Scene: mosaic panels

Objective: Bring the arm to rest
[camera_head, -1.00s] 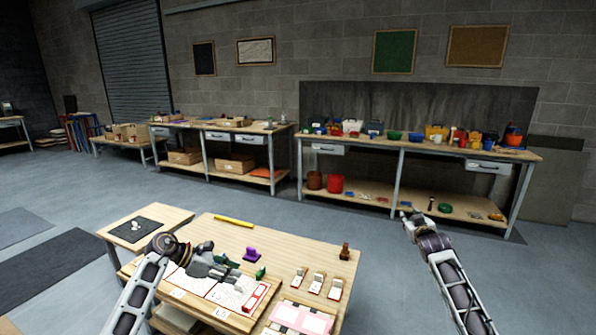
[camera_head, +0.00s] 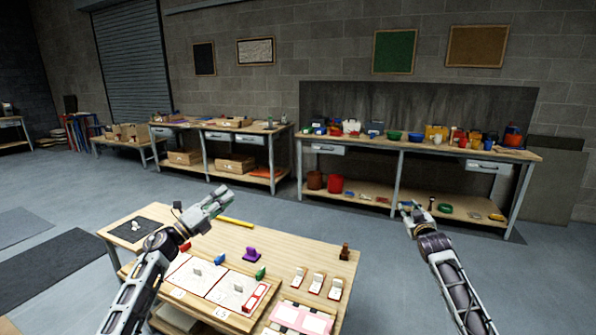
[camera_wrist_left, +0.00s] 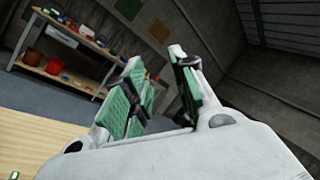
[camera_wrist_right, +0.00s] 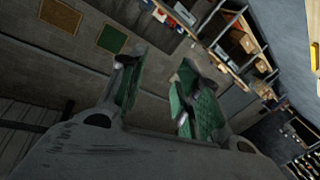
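My left gripper (camera_head: 219,199) is raised above the back left part of the wooden table (camera_head: 300,253). In the left wrist view its green-padded fingers (camera_wrist_left: 163,88) stand apart with nothing between them. My right gripper (camera_head: 408,207) is in the air to the right of the table, over the grey floor. In the right wrist view its fingers (camera_wrist_right: 156,88) are also apart and empty.
On the table are white panels on a board (camera_head: 232,290), a purple piece (camera_head: 251,254), a yellow bar (camera_head: 236,222), a brown stamp-like piece (camera_head: 344,252) and several small white-and-red holders (camera_head: 316,283). Workbenches (camera_head: 420,148) line the back wall, with open floor before them.

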